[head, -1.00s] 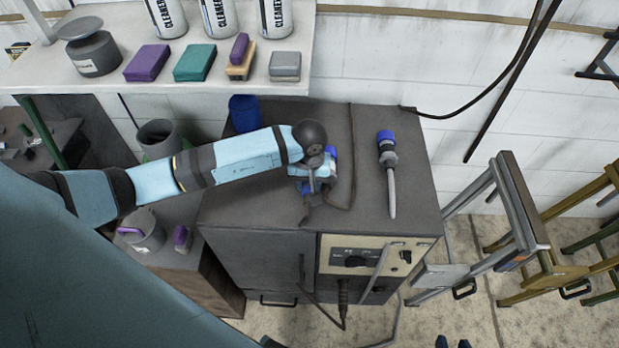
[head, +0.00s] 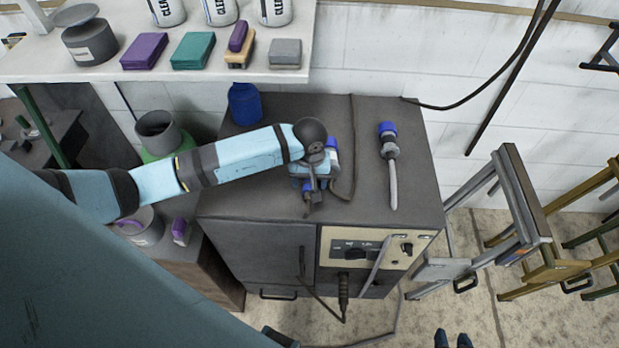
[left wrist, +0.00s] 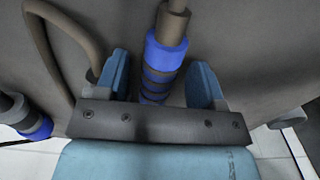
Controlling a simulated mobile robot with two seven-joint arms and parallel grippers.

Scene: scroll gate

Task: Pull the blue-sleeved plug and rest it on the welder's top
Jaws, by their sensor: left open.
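The welder (head: 410,180) is a dark box with a flat top and a beige control panel at its front. My left gripper (head: 312,184) is over its top, pointing down, jaws open. In the left wrist view, a blue-sleeved plug (left wrist: 163,55) with a ribbed blue body lies between the two open blue fingers, with visible gaps at both sides. In the head view the plug (head: 333,146) is partly hidden by the gripper. A second blue-ringed plug (head: 388,150) with a grey stem lies farther right on the top. Two dark blue tips at the bottom edge look like my right gripper (head: 453,341).
A brown cable (head: 352,150) loops on the welder's top beside my left gripper. A blue jar (head: 244,104) stands at the back left corner. A shelf (head: 215,85) holds bottles and blocks behind. Grey trestles (head: 520,215) stand at the right.

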